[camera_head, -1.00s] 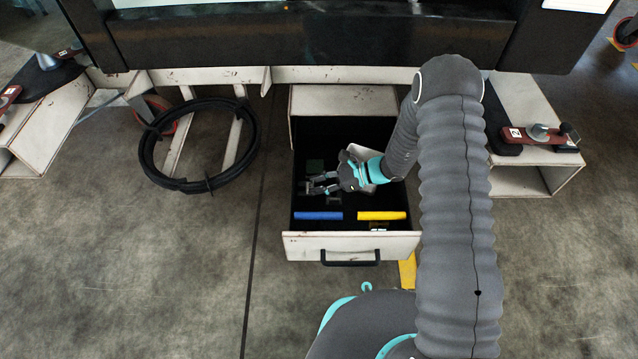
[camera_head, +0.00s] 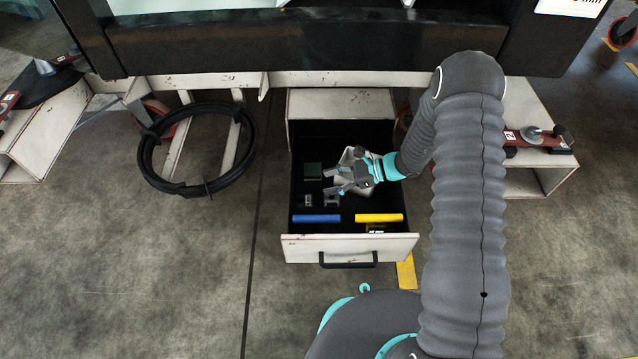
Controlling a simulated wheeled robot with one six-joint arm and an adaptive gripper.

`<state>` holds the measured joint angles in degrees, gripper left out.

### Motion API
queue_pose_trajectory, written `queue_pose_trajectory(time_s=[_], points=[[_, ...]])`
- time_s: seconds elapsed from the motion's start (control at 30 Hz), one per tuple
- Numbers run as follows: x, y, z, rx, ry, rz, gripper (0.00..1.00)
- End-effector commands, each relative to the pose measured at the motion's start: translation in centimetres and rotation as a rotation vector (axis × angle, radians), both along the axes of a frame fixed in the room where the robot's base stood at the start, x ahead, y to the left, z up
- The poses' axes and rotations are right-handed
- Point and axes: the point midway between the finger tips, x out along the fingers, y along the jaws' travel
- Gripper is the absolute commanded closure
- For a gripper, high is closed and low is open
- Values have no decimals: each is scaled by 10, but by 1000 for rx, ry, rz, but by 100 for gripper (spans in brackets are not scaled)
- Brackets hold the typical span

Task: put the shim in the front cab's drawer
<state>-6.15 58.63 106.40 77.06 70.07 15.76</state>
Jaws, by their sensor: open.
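The white drawer (camera_head: 300,246) under the trolley is pulled open, with its black handle facing me. My gripper (camera_head: 332,180) is over the inside of the drawer, fingers pointing left, open with nothing seen between them. Two small grey metal pieces (camera_head: 308,201) (camera_head: 331,200) lie on the dark drawer floor just below and left of the fingers. I cannot tell for sure which piece is the shim.
A black ring (camera_head: 146,160) hangs at left. The floor in front is clear.

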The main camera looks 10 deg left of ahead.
Motion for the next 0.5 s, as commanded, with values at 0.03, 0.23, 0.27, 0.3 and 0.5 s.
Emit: queue_pose_trajectory(time_s=[0.03,0.23,0.27,0.3,0.5], points=[[4,-11,6,0,-2,-5,43],[11,-44,19,0,-1,-3,43],[12,-47,21,0,-1,-3,43],[13,-51,23,1,-1,-2,43],[15,-64,27,1,1,0,43]])
